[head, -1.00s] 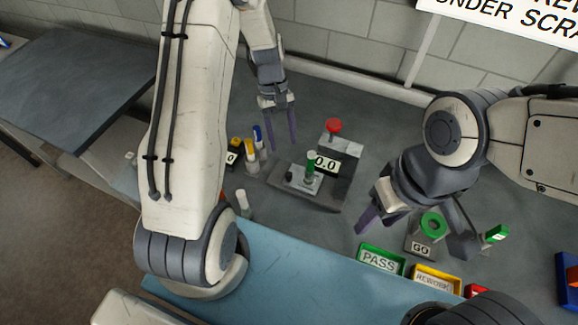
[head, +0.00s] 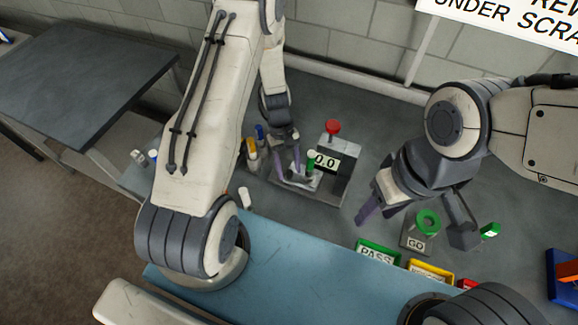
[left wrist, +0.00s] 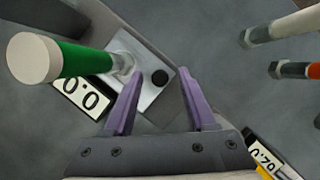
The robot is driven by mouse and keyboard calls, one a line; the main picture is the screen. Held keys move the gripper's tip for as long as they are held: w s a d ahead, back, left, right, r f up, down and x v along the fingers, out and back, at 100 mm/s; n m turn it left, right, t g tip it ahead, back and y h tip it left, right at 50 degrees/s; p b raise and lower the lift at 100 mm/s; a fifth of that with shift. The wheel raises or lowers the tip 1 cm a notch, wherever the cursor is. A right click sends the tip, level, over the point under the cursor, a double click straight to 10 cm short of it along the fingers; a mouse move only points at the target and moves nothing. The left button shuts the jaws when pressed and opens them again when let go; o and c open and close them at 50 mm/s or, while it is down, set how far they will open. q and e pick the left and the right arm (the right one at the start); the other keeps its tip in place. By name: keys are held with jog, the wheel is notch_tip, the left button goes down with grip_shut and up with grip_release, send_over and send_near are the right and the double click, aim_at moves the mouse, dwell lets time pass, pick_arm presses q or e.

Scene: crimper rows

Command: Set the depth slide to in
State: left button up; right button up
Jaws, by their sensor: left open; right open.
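The crimper (head: 343,185) stands on the bench with a red knob (head: 333,126), a 0.0 display (head: 325,161) and a green-and-white post (head: 310,161). My left gripper (head: 288,177) is open over that plate. My right gripper (head: 414,220) is open and empty, near the GO gauge.
Pens or plugs with coloured tops (head: 252,150) stand left of the crimper. A white-topped peg (head: 245,197) stands nearer. The GO gauge (head: 416,243) with a green ring, a green PASS tray (head: 378,251) and a yellow tray (head: 430,270) lie at right.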

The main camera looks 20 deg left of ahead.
pick_arm(q)
grip_shut()
dwell(1.4)
